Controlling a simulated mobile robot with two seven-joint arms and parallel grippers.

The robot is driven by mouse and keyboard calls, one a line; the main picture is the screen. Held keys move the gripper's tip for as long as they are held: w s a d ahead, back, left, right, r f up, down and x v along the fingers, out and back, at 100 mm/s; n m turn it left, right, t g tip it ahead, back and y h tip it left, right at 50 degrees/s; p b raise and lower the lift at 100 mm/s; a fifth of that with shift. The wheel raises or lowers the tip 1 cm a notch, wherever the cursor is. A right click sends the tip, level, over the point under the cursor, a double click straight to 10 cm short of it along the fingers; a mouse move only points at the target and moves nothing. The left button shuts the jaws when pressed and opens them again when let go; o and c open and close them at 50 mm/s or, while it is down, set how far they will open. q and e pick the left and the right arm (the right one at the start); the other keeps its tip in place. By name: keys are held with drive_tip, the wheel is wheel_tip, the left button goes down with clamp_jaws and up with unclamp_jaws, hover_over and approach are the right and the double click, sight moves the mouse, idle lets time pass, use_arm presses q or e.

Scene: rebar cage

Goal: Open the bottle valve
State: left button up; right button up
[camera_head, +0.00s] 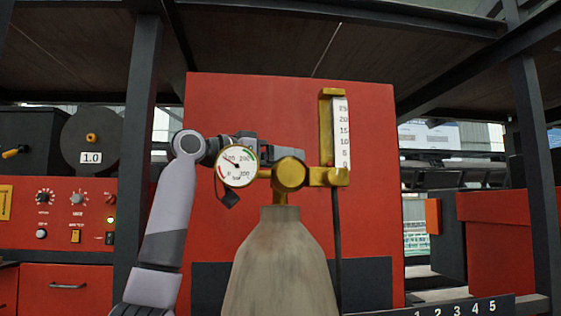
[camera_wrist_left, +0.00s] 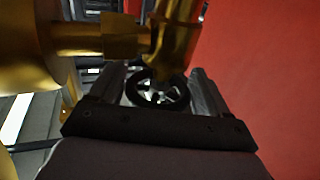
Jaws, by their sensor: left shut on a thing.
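The pale gas bottle (camera_head: 280,262) stands upright in the middle of the head view. A brass regulator (camera_head: 289,175) sits on its neck and carries a round pressure gauge (camera_head: 237,166) and an upright flow scale (camera_head: 341,135). My left gripper (camera_wrist_left: 158,88) comes in from the left behind the gauge. In the left wrist view its two fingers are on either side of a dark, spoked valve handwheel (camera_wrist_left: 157,98), shut on it. Brass fittings (camera_wrist_left: 90,40) show just beyond the fingers. In the head view the regulator hides the handwheel and fingertips. My right gripper is not in view.
A red panel (camera_head: 350,235) stands close behind the bottle and beside my left gripper. A dark post (camera_head: 141,130) rises left of my arm. A red control console (camera_head: 55,212) stands at the left. A thin dark hose (camera_head: 337,230) hangs right of the bottle.

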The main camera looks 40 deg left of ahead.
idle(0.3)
use_arm(q)
drive_tip(key=o, duration=0.9)
drive_tip(key=shift+r+h, duration=0.1)
drive_tip(key=shift+h, duration=0.2)
